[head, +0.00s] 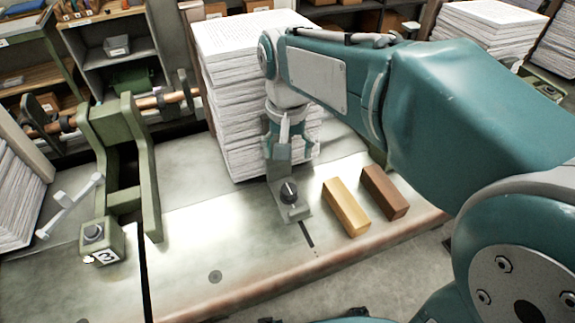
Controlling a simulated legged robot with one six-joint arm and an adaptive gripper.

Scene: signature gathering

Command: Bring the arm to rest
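My arm reaches in from the right side of the head view and bends downward in front of a tall stack of white paper (228,95). My gripper (293,150) points down at the end of the arm, just above and behind a small grey bracket with a black knob (289,192). Its fingers overlap the pale paper and the bracket's upright part, so I cannot tell whether they are apart or closed, or whether they touch the bracket. I see no object clearly held.
A tan block (346,206) and a brown block (385,192) lie on the metal bench (205,235) near its front edge. A green press-like frame (125,160) stands at the left, with a small green box (100,240) beside it.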

